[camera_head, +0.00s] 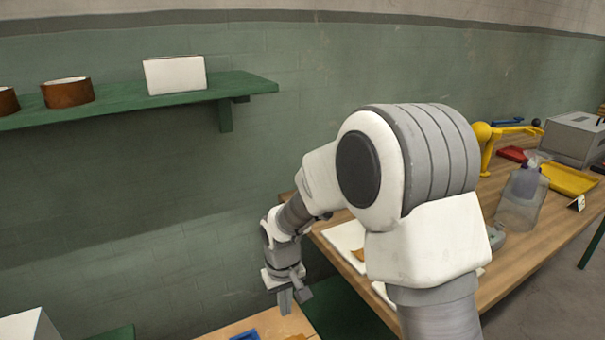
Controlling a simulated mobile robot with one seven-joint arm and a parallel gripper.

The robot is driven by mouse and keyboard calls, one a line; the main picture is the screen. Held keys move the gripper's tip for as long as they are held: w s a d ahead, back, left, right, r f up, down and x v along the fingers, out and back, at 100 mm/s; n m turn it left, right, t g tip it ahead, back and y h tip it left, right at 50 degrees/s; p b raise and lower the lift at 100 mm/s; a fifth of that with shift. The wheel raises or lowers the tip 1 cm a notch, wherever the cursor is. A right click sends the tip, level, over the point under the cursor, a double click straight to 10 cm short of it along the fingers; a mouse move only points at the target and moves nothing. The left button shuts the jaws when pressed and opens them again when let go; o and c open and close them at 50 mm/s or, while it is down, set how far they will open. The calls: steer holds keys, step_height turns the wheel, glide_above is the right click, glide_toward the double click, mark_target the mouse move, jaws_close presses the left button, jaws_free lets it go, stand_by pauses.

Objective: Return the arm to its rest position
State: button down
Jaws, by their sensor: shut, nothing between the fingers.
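My arm (425,200) is bent in the middle of the head view, with its large white and grey joint close to the camera. It reaches away to the left and then down. My gripper (287,301) hangs at the end, pointing down. Its fingers are shut with nothing seen between them. It is left of the long wooden table and appears above or near the edge of a lower wooden surface (262,325). My arm hides part of the long table.
The long wooden table (545,235) holds white boards (345,243), a translucent bottle (522,195), a yellow tray (569,179) and a grey box (575,137). A green wall shelf (130,96) holds brown rolls and a white box (175,75). A blue item (246,335) lies at the bottom.

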steer(key=s+d+r+m+t+p, duration=0.1)
steer(key=s+d+r, duration=0.35)
steer(key=r, duration=0.35)
steer(key=s+d+r+m+t+p, duration=0.1)
steer(key=s+d+r+p, duration=0.1)
steer(key=s+d+r, duration=0.45)
steer(key=s+d+r+m+t+p, duration=0.1)
steer(key=d+r, duration=0.3)
steer(key=r, duration=0.6)
steer(key=s+d+r+m+t+p, duration=0.1)
steer(key=s+d+r+m, duration=0.1)
steer(key=s, duration=0.6)
steer(key=shift+s+d+r+t+p, duration=0.4)
steer(key=shift+d+r, duration=0.2)
steer(key=shift+r, duration=0.3)
steer(key=shift+d, duration=0.1)
